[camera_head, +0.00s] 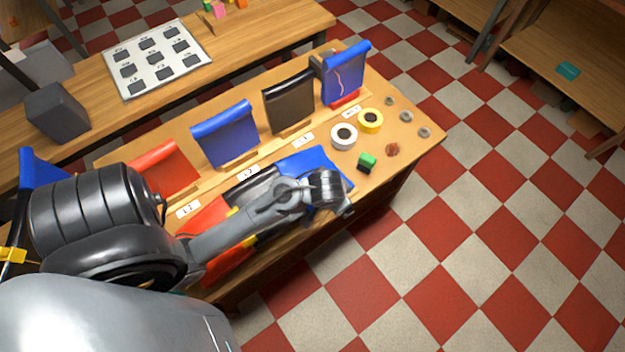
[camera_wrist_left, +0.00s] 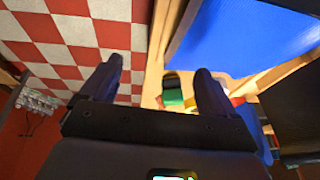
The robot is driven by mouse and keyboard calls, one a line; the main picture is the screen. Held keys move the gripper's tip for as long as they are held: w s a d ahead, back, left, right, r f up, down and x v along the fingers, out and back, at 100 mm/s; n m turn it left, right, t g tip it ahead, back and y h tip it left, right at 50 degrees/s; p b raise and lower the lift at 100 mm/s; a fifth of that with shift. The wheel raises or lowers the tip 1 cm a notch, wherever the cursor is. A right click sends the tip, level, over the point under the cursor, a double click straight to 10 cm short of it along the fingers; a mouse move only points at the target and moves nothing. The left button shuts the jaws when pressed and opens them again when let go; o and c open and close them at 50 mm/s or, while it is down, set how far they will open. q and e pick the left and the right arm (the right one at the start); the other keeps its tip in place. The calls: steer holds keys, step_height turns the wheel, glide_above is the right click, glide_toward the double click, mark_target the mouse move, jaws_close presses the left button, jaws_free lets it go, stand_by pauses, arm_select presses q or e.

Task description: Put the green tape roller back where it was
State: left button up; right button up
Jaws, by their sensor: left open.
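The green tape roller (camera_head: 367,160), a small green and black block, lies on the wooden table right of the blue flat piece, in front of the tape rolls. It also shows in the left wrist view (camera_wrist_left: 173,94), beyond my fingertips and nearer the right finger. My left gripper is above the table's front part, left of the roller and apart from it; its fingers (camera_wrist_left: 158,78) are spread and empty. In the head view my arm's end partly hides the flat pieces, and the fingertips are not clear. My right gripper is not in view.
A white tape roll (camera_head: 343,136) and a yellow tape roll (camera_head: 370,121) lie behind the roller. A reddish-brown lump (camera_head: 392,150) lies to its right, with several grey rings beyond. Coloured panels, including a blue one (camera_head: 225,134), stand along the back.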

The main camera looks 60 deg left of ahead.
arm_select(q)
steer(key=s+d+r+m+h, duration=0.1)
steer(key=s+d+r+m, duration=0.1)
steer(key=s, duration=0.9)
steer(key=d+m, duration=0.1)
steer(key=d, duration=0.1)
steer(key=shift+d+r+h, duration=0.3)
steer(key=shift+d, duration=0.1)
step_height(320, 180, up, 11)
steer(key=p, duration=1.1)
steer(key=shift+r, duration=0.2)
